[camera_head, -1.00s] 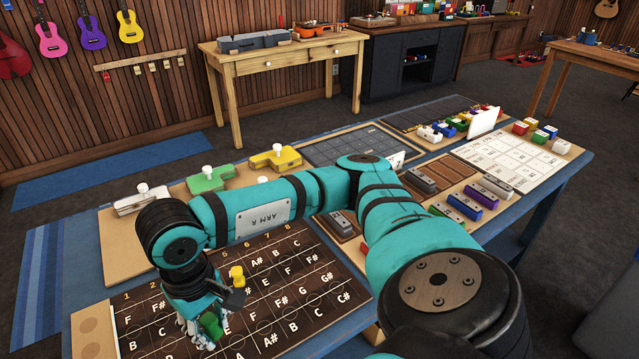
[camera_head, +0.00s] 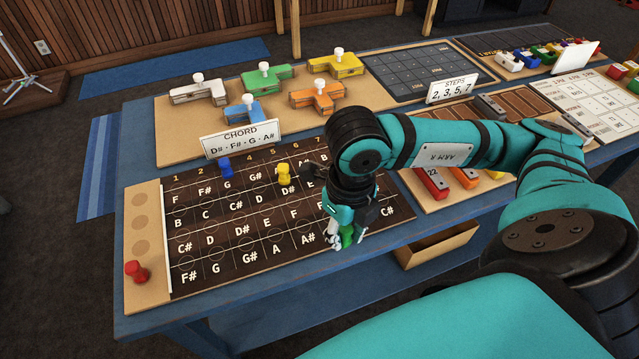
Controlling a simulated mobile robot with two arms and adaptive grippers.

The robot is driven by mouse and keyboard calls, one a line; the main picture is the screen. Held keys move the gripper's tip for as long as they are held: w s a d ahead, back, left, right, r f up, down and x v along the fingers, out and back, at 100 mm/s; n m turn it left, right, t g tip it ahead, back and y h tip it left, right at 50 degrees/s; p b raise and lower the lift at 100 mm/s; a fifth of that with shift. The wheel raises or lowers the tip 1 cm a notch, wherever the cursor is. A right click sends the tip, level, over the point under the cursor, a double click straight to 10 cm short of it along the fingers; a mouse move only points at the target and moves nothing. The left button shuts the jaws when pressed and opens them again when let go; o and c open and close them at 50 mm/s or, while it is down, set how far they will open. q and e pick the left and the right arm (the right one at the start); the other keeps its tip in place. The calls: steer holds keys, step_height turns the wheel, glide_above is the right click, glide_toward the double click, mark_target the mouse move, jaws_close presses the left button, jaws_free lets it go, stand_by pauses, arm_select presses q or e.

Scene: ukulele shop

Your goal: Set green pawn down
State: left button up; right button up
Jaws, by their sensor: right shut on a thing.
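My right gripper (camera_head: 342,232) points down over the lower right part of the dark fretboard chart (camera_head: 263,228). It is shut on the green pawn (camera_head: 347,237), whose upper part the fingers partly hide. I cannot tell whether the pawn's base touches the board. A blue pawn (camera_head: 225,168) stands near the top row. A yellow pawn (camera_head: 284,174) stands to its right, beside D#. A red pawn (camera_head: 137,271) is on the tan strip (camera_head: 142,196) at the board's left, at its lower end. My left gripper is not in view.
A chord card (camera_head: 241,138) reading D#, F#, G, A# stands behind the board. Several coloured wooden blocks with white knobs, such as the green one (camera_head: 267,78), sit behind it. My right arm covers the board's right side.

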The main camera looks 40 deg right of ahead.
steer(key=m, duration=0.3)
steer(key=shift+s+d+f, duration=0.2)
steer(key=shift+s, duration=0.1)
steer(key=shift+d+m, duration=0.1)
steer(key=shift+m, duration=0.3)
glide_above(319, 186)
steer(key=s+a, duration=0.1)
steer(key=s, duration=0.1)
steer(key=shift+a+f+b, duration=0.2)
steer(key=shift+f+b, duration=0.1)
steer(key=shift+f, duration=0.5)
steer(key=shift+w+d+f, duration=0.1)
steer(key=shift+f+b, duration=1.15)
steer(key=shift+f, duration=0.5)
steer(key=shift+f, duration=0.2)
steer(key=o, duration=0.9)
steer(key=shift+c, duration=0.2)
steer(key=shift+r, duration=0.1)
